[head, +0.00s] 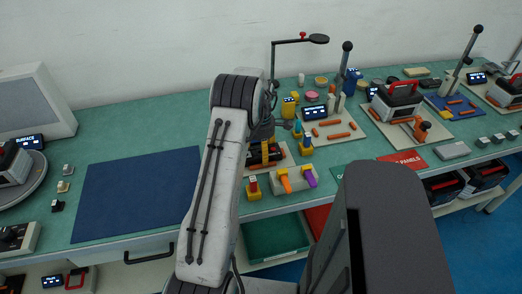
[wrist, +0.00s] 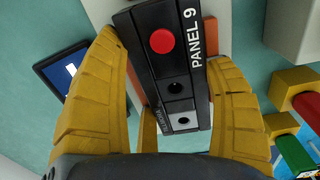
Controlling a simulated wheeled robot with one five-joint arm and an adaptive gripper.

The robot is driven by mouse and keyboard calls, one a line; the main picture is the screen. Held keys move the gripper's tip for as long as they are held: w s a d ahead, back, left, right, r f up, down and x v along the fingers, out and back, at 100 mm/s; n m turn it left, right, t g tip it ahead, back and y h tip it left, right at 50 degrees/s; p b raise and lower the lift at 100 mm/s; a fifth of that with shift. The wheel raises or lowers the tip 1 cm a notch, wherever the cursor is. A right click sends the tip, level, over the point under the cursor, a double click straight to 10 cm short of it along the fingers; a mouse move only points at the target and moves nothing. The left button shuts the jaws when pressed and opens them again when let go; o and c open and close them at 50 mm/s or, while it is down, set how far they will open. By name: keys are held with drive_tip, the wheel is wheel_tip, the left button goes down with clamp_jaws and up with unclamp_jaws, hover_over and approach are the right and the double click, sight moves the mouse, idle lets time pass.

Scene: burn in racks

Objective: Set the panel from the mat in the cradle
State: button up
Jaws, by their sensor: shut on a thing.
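My gripper (wrist: 165,75) has its yellow fingers on both sides of a dark panel (wrist: 172,80) marked "PANEL 9", with a red button and two round sockets. The panel is held tilted in the wrist view. In the head view my gripper (head: 265,153) and the dark panel are partly hidden by my arm, over a beige base (head: 287,158). Orange pads (wrist: 210,32) show behind the panel in the wrist view; this may be the cradle, but whether they touch is unclear. The blue mat (head: 135,190) lies bare at the left.
A grey block with orange and purple handles (head: 308,177) and a red-and-yellow piece (head: 253,187) stand close in front. A beige board with orange bars (head: 333,133) and an upright lever (head: 345,65) are to the right. A small display (wrist: 66,70) is nearby.

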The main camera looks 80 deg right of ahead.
drive_tip(key=shift+a+f, duration=0.15)
drive_tip(key=shift+f, duration=0.2)
drive_tip(key=o, duration=1.2)
drive_tip(key=shift+r, duration=0.1)
wheel_tip(320, 180, up, 12)
drive_tip(key=shift+r, duration=0.15)
